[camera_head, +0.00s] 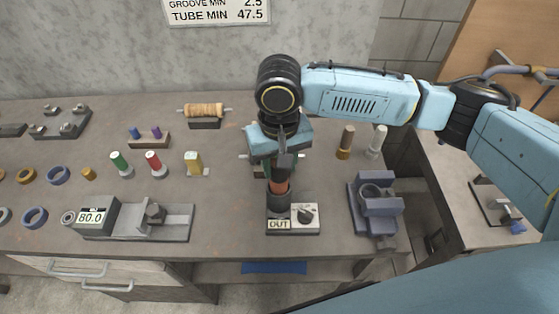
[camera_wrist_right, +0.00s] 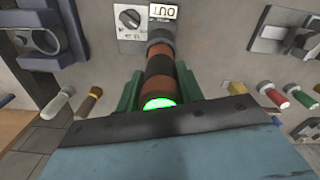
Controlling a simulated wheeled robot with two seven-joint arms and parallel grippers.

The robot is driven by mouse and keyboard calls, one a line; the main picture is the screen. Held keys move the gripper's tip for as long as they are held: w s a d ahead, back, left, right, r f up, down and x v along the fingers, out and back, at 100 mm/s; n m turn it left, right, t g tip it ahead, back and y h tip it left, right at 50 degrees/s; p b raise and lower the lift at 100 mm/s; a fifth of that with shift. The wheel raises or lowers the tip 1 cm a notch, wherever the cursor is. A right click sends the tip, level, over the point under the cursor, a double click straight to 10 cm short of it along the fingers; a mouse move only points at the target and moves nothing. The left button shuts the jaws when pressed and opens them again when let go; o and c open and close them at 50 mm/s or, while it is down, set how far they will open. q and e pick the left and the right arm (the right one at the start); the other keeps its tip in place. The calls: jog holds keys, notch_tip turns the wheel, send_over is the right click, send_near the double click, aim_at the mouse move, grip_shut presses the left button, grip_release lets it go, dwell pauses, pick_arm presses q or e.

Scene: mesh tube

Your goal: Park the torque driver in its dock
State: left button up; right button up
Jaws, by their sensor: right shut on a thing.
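The torque driver (camera_head: 279,187) is an upright orange and black cylinder in the head view. My right gripper (camera_head: 281,165) is shut on it from above, and its palm hides the driver's upper part. In the right wrist view the driver (camera_wrist_right: 159,68) stands between the green fingers of my right gripper (camera_wrist_right: 158,90), with a bright green lit end towards the camera. The dock (camera_head: 306,216) is a pale box with a dial and a label reading OUT. The driver's lower end lines up with the dock's dark round collar; I cannot tell how deep it sits. My left gripper is not in view.
A blue-grey vise-like fixture (camera_head: 377,207) stands right of the dock. A gauge reading 80.0 (camera_head: 91,216) and its slide stand left. Brown and white pegs (camera_head: 346,142) stand behind right. Coloured plugs and rings lie left. The bench's front edge is just below the dock.

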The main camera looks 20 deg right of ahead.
jog(key=shift+f, duration=0.45)
dwell(0.4)
jog(key=o, duration=1.2)
jog(key=shift+o, duration=0.2)
